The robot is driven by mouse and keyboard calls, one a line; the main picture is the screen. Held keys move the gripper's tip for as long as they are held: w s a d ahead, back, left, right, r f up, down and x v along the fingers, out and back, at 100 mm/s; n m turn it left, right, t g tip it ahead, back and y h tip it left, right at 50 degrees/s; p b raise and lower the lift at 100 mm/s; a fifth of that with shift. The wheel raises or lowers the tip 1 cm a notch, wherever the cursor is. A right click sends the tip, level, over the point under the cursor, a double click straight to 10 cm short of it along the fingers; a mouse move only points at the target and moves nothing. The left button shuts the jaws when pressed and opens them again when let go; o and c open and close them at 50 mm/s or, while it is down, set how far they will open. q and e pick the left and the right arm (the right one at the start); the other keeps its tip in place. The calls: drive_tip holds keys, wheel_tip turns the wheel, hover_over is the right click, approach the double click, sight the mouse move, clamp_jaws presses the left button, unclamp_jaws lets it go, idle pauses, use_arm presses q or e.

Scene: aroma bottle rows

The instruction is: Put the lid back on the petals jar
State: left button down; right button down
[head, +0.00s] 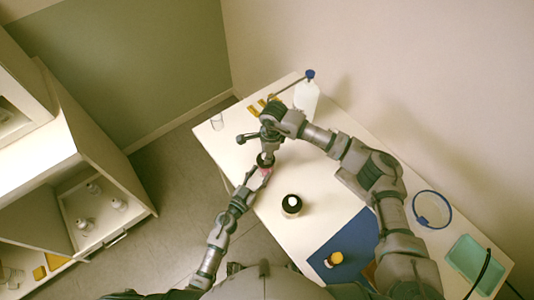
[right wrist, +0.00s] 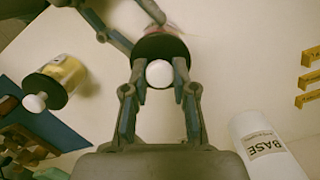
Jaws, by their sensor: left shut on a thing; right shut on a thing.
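The petals jar (head: 265,171), with pinkish contents, is at the near edge of the white table. My left gripper (head: 258,179) is shut on it from the near left side. A black lid with a white knob (right wrist: 159,73) is between the fingers of my right gripper (right wrist: 160,78), which is shut on it. In the head view the dark lid (head: 265,159) is right at the top of the jar, under my right gripper (head: 266,151). In the right wrist view the lid covers most of the jar (right wrist: 184,46). I cannot tell whether the lid is seated or just above.
Another black-lidded jar (head: 291,206) with yellow contents stands nearby. An amber-topped container (head: 334,258) is on a blue mat (head: 348,241). A white BASE bottle (head: 307,98) and yellow labels (head: 254,110) are at the back. A blue ring (head: 432,209) and green tray (head: 475,263) are right.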

use_arm(q)
drive_tip(key=shift+f, duration=0.1)
use_arm(e)
drive_tip(key=shift+f, duration=0.55)
drive_tip(key=c, duration=0.8)
unclamp_jaws()
drive_tip(key=shift+c, duration=0.2)
wheel_tip(320, 180, up, 12)
drive_tip(key=d, duration=0.1)
drive_tip(key=shift+w+d, duration=0.15)
drive_tip(key=shift+w, duration=0.1)
use_arm(q)
drive_tip(key=shift+c, duration=2.2)
unclamp_jaws()
use_arm(e)
drive_tip(key=shift+f, duration=0.1)
